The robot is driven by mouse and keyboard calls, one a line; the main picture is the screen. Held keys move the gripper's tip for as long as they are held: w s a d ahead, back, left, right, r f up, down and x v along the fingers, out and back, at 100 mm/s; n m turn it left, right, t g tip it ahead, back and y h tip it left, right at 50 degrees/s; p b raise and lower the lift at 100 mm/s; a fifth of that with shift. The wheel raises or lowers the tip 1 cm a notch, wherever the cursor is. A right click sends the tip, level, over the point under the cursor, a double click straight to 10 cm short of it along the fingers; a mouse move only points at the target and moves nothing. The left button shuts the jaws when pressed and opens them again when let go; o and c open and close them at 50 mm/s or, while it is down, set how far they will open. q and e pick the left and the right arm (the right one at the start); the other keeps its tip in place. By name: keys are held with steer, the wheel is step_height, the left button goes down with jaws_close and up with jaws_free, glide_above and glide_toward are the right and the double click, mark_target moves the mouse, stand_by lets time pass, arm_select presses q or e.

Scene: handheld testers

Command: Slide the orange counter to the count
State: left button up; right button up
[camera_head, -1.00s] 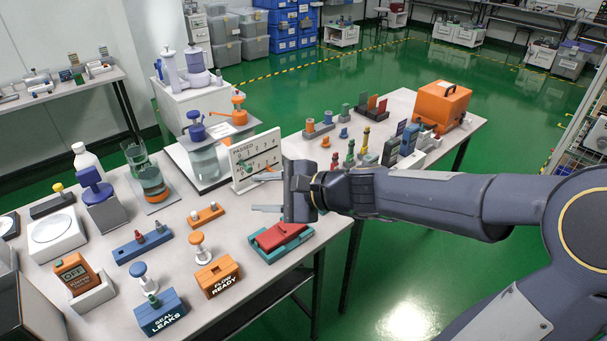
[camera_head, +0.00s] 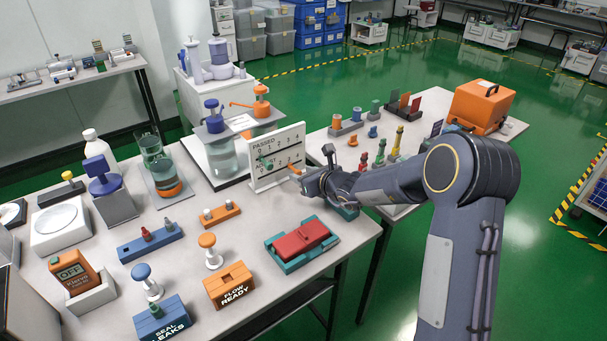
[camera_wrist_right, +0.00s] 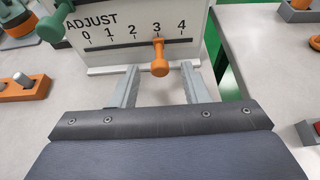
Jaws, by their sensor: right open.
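A white counter board (camera_head: 253,182) stands on the table, with an upper row marked PASSED and a lower row marked ADJUST, each numbered 0 to 4. The orange counter (camera_wrist_right: 160,58) is a peg sticking out of the ADJUST slot, under the 3; it also shows in the head view (camera_head: 296,169). A green counter (camera_wrist_right: 50,27) sits higher up at the left, on the PASSED row (camera_head: 264,161). My right gripper (camera_wrist_right: 160,70) is open and faces the board, one finger each side of the orange counter, with gaps at both sides. It also shows in the head view (camera_head: 303,180). My left gripper is not in view.
A red and teal case (camera_head: 300,240) lies in front of the board. A pump bottle stand (camera_head: 222,155) stands behind it at the left. An orange pin block (camera_head: 219,215) is at the left. A second table with coloured pieces and an orange box (camera_head: 483,105) is at the right.

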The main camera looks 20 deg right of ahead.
steer(key=shift+w+a+f, duration=0.15)
steer(key=shift+w+f, duration=0.05)
steer(key=shift+w, duration=0.2)
jaws_close()
